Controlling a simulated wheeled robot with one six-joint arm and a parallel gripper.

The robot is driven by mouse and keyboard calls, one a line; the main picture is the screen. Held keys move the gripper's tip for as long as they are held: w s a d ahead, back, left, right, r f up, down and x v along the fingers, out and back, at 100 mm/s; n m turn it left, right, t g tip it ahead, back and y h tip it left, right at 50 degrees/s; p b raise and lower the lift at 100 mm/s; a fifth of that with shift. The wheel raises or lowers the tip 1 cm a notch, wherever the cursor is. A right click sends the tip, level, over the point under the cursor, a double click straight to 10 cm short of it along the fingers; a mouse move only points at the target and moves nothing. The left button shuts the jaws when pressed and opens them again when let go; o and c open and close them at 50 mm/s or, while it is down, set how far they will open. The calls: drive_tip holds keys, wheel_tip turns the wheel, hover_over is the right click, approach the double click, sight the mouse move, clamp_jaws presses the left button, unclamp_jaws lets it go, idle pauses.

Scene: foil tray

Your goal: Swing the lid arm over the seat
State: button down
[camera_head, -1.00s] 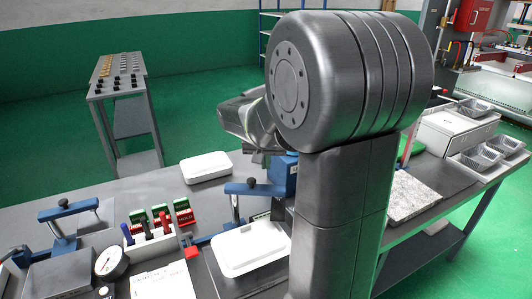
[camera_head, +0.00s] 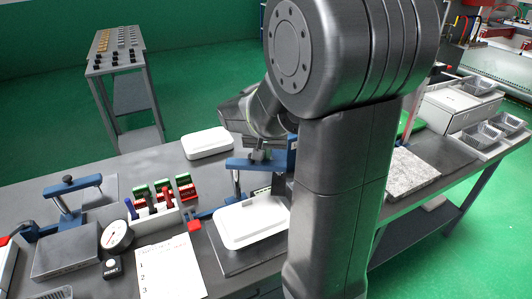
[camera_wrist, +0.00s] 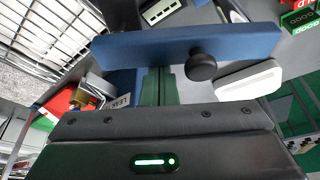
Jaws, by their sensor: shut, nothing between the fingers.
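The lid arm (camera_head: 255,163) is a blue bar with a black knob on a blue upright. It crosses above the far end of a white tray (camera_head: 228,232) lying on a dark plate (camera_head: 234,266); I cannot tell whether that plate is the seat. The bar spans the wrist view (camera_wrist: 150,45), its black knob (camera_wrist: 200,66) right of centre. My gripper (camera_wrist: 158,74) is shut and empty, its fingertips close beside the bar; I cannot tell whether they touch. In the head view my arm hides much of the gripper and the upright.
A second blue arm (camera_head: 72,186) stands at the left. Close by are a dial gauge (camera_head: 117,236), a rack of red and green packs (camera_head: 160,198) and a paper sheet (camera_head: 170,268). Another white tray (camera_head: 207,143) lies behind. A granite slab (camera_head: 405,172) is at the right.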

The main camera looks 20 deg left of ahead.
sight(266, 170)
drive_tip(key=s+m+b, duration=0.1)
drive_tip(key=s+d+m+h+b, duration=0.1)
drive_tip(key=m+b, duration=0.1)
drive_tip(key=shift+s+f, duration=0.15)
drive_tip(key=shift+f, duration=0.05)
drive_tip(key=s+m, duration=0.1)
drive_tip(key=s+m+b, duration=0.1)
drive_tip(key=shift+d+m+h+b, duration=0.2)
drive_tip(key=shift+m+h+b, duration=0.1)
drive_tip(key=shift+m+h, duration=0.1)
drive_tip(key=shift+s+a+r+m+h+b, duration=0.15)
drive_tip(key=shift+s+m+h+b, duration=0.15)
drive_tip(key=shift+s+m, duration=0.55)
drive_tip(key=shift+s+a+m+h+b, duration=0.15)
drive_tip(key=shift+s+m+h+b, duration=0.1)
drive_tip(key=shift+s+m, duration=0.5)
drive_tip(key=shift+s+a+r+m+h+b, duration=0.15)
drive_tip(key=shift+s+m+h+b, duration=0.15)
drive_tip(key=shift+s+m, duration=0.55)
drive_tip(key=shift+w+f, duration=0.1)
